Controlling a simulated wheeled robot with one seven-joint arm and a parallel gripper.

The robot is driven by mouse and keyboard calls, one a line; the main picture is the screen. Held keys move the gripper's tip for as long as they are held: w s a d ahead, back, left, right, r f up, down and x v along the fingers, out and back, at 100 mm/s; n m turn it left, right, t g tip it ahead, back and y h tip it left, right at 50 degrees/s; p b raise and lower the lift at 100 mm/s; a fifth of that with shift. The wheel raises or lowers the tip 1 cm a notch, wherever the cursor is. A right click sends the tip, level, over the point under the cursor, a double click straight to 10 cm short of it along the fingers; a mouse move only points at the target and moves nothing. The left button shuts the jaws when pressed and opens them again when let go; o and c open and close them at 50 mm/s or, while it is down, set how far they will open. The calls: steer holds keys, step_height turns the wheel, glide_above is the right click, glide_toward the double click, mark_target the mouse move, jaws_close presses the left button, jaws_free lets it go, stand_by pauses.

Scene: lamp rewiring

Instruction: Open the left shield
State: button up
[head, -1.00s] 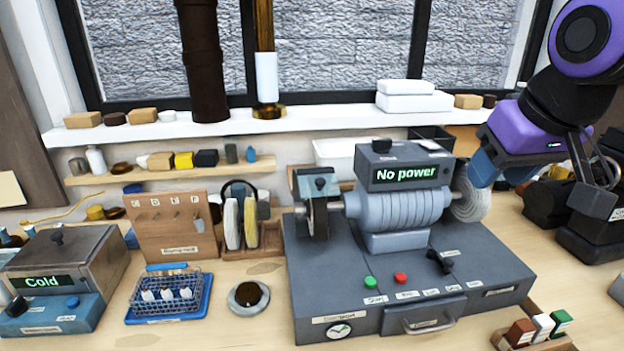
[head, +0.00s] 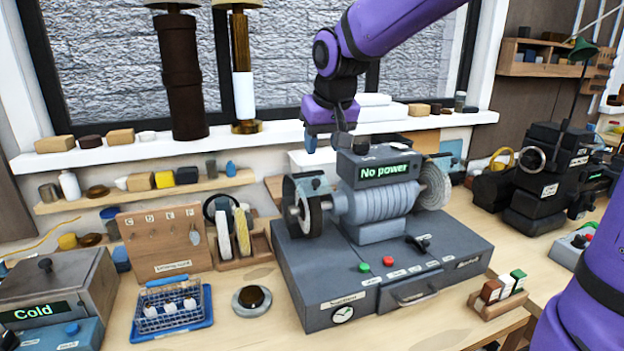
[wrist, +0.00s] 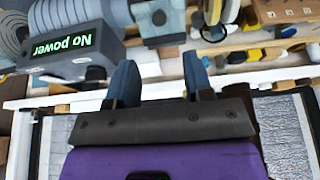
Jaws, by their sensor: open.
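The grinding machine (head: 375,205) stands on the bench with a "No power" display box on top. Its left shield (head: 313,183) is a small grey-blue plate at the top of the left wheel (head: 309,216). In the wrist view the left shield (wrist: 160,22) shows beyond my fingers, with a dark round knob. I cannot tell for sure how far it is tilted. My gripper (head: 326,143) is open and empty, pointing down above and slightly right of the left shield, apart from it. In the wrist view my gripper (wrist: 160,82) shows both fingers spread with nothing between them.
The display box (head: 380,168) stands close to my gripper on the right. The window shelf (head: 270,137) with dark and brass columns lies behind. A peg board (head: 163,240), a wire basket (head: 172,305) and a heater marked "Cold" (head: 52,285) stand left.

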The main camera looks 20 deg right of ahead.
mark_target(316, 181)
steer(key=x, duration=1)
jaws_close()
